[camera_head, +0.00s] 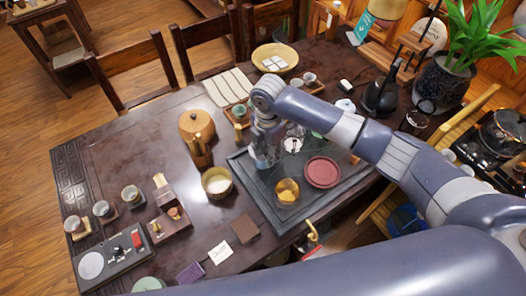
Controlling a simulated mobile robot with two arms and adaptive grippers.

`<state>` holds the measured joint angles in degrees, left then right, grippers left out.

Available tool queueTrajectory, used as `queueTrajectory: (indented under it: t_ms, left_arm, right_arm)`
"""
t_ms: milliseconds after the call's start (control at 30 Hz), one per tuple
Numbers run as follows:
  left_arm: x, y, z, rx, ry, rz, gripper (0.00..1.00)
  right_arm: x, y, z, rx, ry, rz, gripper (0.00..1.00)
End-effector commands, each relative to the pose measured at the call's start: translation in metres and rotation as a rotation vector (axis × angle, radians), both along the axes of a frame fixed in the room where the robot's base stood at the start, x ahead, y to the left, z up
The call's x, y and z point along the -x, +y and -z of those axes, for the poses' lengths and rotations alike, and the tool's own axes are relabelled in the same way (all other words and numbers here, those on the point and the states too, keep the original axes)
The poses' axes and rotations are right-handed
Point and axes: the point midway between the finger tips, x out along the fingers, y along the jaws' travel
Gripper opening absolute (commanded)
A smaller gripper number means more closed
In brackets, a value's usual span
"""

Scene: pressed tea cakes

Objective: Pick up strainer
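My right arm reaches in from the right, and its gripper (264,158) points down over the left part of the dark tea tray (256,197). The fingers are small and partly hidden by the wrist, so I cannot tell whether they are open or shut. A small pale round piece with a dark handle-like part (292,146) lies on the tray just right of the gripper; it may be the strainer, but it is too small to be sure. A glass with amber contents (287,191) and a red round plate (322,172) are also on the tray. My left gripper is not in view.
Left of the tray are a cream-filled bowl (217,183), a wooden pot (195,126) and a brown square (245,228). A plant (447,80) and black kettle (381,95) stand at the right. The table's middle left is clear.

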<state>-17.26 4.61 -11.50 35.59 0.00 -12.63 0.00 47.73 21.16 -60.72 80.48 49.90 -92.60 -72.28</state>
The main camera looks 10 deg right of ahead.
Motion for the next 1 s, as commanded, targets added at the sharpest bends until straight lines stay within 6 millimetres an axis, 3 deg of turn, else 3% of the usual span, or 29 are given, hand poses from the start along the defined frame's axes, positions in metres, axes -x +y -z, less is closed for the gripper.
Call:
queueTrajectory:
  t_ms: [233, 400, 800, 1000]
  left_arm:
    - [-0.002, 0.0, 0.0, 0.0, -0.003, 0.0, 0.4]
    - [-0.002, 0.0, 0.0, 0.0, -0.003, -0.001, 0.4]
    - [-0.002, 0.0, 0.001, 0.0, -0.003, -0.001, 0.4]
    - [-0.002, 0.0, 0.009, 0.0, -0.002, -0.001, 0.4]
  right_arm:
    - [0.0, 0.0, 0.002, -0.001, -0.001, 0.0, 0.37]
    - [0.0, 0.0, 0.002, -0.001, -0.001, 0.0, 0.0]
    - [-0.001, 0.0, -0.001, -0.002, -0.003, 0.0, 0.0]
    - [-0.002, 0.001, -0.03, -0.003, -0.007, -0.001, 0.0]
